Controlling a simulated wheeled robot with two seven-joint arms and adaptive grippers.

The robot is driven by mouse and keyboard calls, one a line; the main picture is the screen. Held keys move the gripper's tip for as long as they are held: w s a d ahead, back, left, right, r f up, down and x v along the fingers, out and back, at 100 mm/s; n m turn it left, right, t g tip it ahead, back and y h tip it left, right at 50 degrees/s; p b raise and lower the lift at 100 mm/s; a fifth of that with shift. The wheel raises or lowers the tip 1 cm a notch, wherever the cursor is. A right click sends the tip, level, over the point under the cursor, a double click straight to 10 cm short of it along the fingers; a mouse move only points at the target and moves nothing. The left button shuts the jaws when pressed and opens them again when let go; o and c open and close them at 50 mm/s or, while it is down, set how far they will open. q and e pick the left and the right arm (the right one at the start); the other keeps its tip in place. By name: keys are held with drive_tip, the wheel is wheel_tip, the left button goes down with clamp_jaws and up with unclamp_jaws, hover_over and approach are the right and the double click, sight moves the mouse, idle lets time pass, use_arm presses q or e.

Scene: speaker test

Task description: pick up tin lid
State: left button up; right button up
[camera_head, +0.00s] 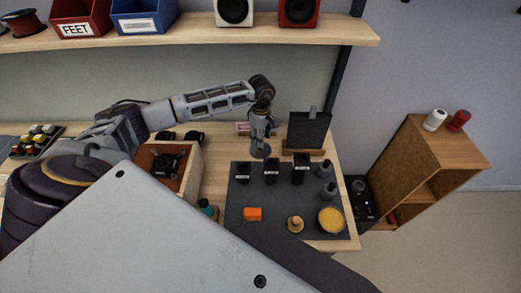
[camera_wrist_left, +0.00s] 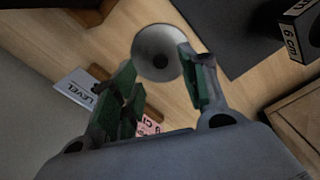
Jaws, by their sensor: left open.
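In the head view the lid (camera_head: 260,151) is directly below my left gripper (camera_head: 260,133), at the back edge of the dark mat (camera_head: 240,205). The gripper is open and points down, with its fingers on either side of the lid's near part. I cannot tell whether they touch it. My right gripper is not in view.
Black blocks (camera_head: 271,172) stand on the mat just in front. An orange block (camera_head: 252,214), a yellow round thing (camera_head: 331,220) and grey bottle-like pieces (camera_head: 326,190) are nearer. A dark upright panel (camera_head: 307,131) stands behind right; an open wooden box (camera_head: 190,178) is left.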

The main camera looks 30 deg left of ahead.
use_arm(q)
drive_tip(key=shift+f+p, duration=0.65)
drive_tip(key=shift+f, duration=1.95)
drive_tip(key=shift+c, duration=0.2)
clamp_jaws()
